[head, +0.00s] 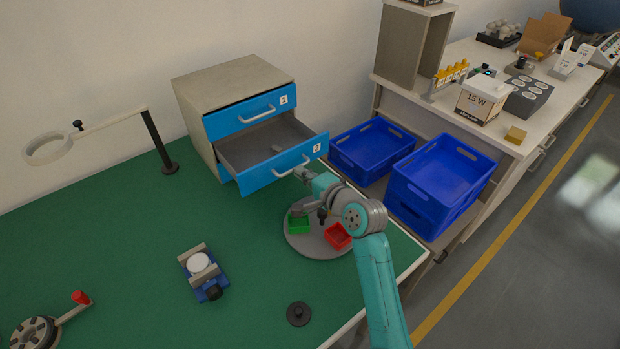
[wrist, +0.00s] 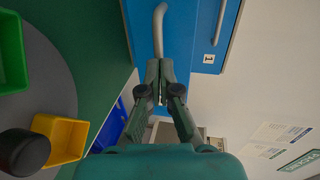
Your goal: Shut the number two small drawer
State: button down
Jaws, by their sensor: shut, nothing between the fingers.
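The number two small drawer (head: 284,163) is the lower one in the small cabinet (head: 235,80), and it stands pulled out, its grey inside showing. Its blue front has a grey bar handle and a label 2. The number one drawer (head: 250,112) above is shut.
A round grey turntable (head: 307,240) with a green bin (head: 298,224) and a red bin (head: 338,236) lies below my arm. The wrist view shows a yellow bin (wrist: 62,138) too. Blue crates (head: 440,175) stand to the right.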

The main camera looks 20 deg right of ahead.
aim_at(270, 153)
jog(key=shift+w, duration=0.15)
jog(key=r+x, duration=0.1)
jog(key=x, duration=0.4)
jog(key=r+x, duration=0.1)
jog(key=x, duration=0.4)
jog(key=r+x, duration=0.1)
jog(key=x, duration=0.4)
jog(key=shift+w+a, duration=0.35)
jog(key=shift+w, duration=0.35)
jog(key=shift+w+a+r, duration=0.1)
jog(key=shift+r, duration=0.1)
